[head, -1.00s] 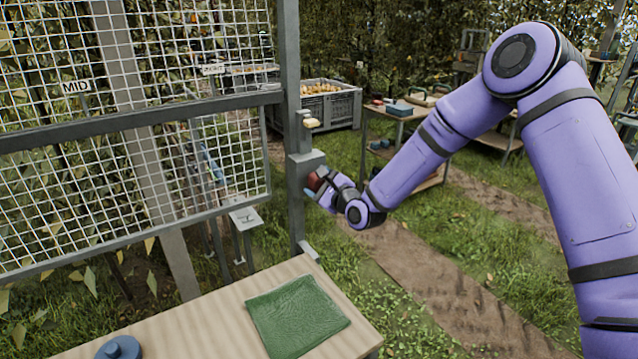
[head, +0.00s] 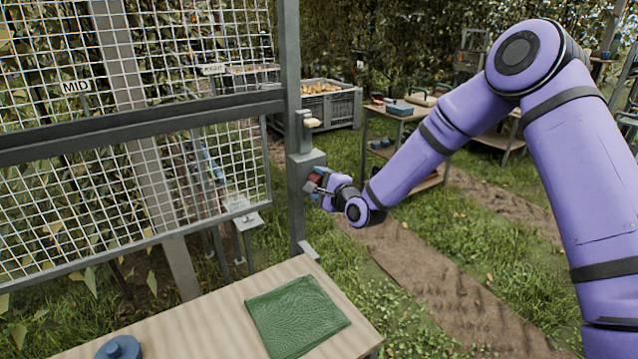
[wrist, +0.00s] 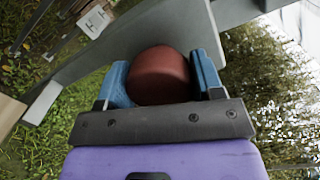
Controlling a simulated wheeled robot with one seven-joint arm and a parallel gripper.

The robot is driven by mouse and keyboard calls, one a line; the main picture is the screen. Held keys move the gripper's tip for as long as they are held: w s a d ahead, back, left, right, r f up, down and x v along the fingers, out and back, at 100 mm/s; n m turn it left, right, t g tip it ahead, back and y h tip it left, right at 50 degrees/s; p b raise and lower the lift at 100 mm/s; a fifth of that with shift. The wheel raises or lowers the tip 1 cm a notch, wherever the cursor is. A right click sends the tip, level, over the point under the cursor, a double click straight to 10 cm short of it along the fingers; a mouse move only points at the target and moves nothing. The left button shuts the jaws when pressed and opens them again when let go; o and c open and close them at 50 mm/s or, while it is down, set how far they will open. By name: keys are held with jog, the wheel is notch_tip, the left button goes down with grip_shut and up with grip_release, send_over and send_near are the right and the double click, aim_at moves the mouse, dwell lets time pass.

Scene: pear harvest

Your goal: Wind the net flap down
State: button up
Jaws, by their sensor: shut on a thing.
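The net flap (head: 95,195) is a white wire grid in a grey frame, hanging below a dark cross bar at the left in the head view. A grey post (head: 292,130) stands at its right edge and carries a grey box (head: 302,168). A dark red round knob (wrist: 160,75) sits on the box; it also shows in the head view (head: 314,179). My gripper (head: 318,184) is shut on this knob, a blue finger on each side of it in the wrist view. The knob's far side is hidden.
A wooden table (head: 215,315) with a green cloth (head: 297,315) and a blue round object (head: 118,348) stands in front. A pale small handle (head: 312,122) sticks out of the post above the box. A grey crate of pears (head: 335,103) and a shelf table (head: 395,118) stand behind.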

jog(key=n, duration=0.5)
jog(key=shift+f+h, duration=0.1)
jog(key=shift+h, duration=0.2)
jog(key=n, duration=0.6)
jog(key=shift+f+h, duration=0.1)
jog(key=shift+h, duration=0.2)
jog(key=n, duration=0.6)
jog(key=shift+f+t+h, duration=0.1)
jog(key=shift+t+h, duration=0.3)
jog(key=n, duration=0.6)
jog(key=shift+d+t, duration=0.1)
jog(key=shift+t, duration=0.2)
jog(key=n, duration=0.6)
jog(key=shift+d+t, duration=0.1)
jog(key=shift+t, duration=0.3)
jog(key=n, duration=0.6)
jog(key=shift+w+n, duration=0.1)
jog(key=shift+n, duration=0.2)
jog(key=n+y, duration=0.1)
jog(key=n, duration=0.4)
jog(key=shift+n, duration=0.4)
jog(key=n, duration=0.6)
jog(key=shift+r+y, duration=0.2)
jog(key=shift+y, duration=0.1)
jog(key=shift+n, duration=0.4)
